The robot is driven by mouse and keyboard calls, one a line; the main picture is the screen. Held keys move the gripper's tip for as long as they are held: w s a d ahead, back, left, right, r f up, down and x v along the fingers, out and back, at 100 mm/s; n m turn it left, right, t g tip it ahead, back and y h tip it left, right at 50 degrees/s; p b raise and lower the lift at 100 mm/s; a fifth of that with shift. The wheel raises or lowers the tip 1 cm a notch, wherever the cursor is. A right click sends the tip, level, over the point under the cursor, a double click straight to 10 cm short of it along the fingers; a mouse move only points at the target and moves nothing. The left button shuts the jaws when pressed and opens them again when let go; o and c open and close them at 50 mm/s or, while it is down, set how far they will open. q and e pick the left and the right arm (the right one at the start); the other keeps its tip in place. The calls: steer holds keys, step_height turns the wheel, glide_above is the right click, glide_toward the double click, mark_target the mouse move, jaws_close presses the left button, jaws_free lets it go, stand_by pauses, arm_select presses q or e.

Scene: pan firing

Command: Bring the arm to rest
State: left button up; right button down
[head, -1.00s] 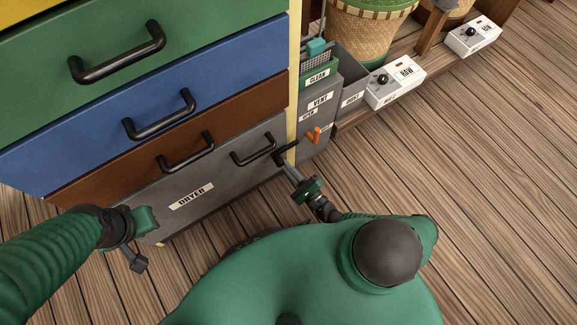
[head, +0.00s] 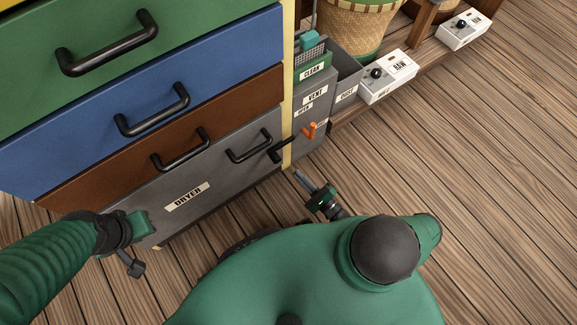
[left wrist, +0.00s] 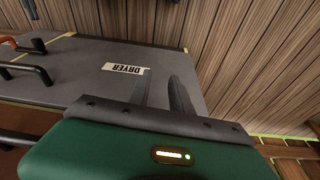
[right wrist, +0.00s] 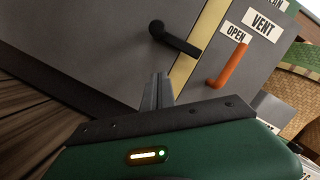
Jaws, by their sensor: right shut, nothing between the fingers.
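My right gripper (head: 298,173) is shut and empty, just in front of the dryer's lower right corner. In the right wrist view its fingers (right wrist: 158,77) are together, below a black lever (right wrist: 175,38) and apart from it. The lever also shows in the head view (head: 282,150). My left gripper (left wrist: 159,78) shows two fingers standing apart with nothing between them, over the grey dryer front (left wrist: 75,75). In the head view its green body (head: 139,222) is at the dryer's lower left, and its fingers are hard to make out.
The drawer cabinet (head: 215,70) has black bar handles. An orange handle (head: 309,131) sits on the grey vent box (head: 315,105) to the right. White switch boxes (head: 388,80) and a wicker basket (head: 352,30) stand on a low shelf. The wooden floor (head: 470,180) at right is clear.

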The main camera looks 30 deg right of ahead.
steer(key=v, duration=0.4)
steer(key=shift+s+f, duration=0.1)
steer(key=s+r+n+g+y+p, duration=0.1)
steer(key=s+r+n+g+y, duration=0.2)
steer(key=r+n+g, duration=0.45)
steer(key=s+r+n+g+y, duration=0.2)
steer(key=r+n+g, duration=0.2)
steer(key=n+g, duration=0.65)
steer(key=w+a+r+n+h, duration=0.3)
steer(key=r+h, duration=0.2)
steer(key=r, duration=0.6)
steer(key=w+a+r+n+h, duration=0.2)
steer(key=a+r+n+h, duration=0.25)
steer(key=r, duration=0.65)
step_height(320, 180, up, 38)
steer(key=t+p, duration=0.1)
steer(key=p, duration=3.7)
steer(key=shift+d+f+p, duration=0.15)
steer(key=shift+d+p, duration=0.15)
steer(key=shift+p, duration=0.1)
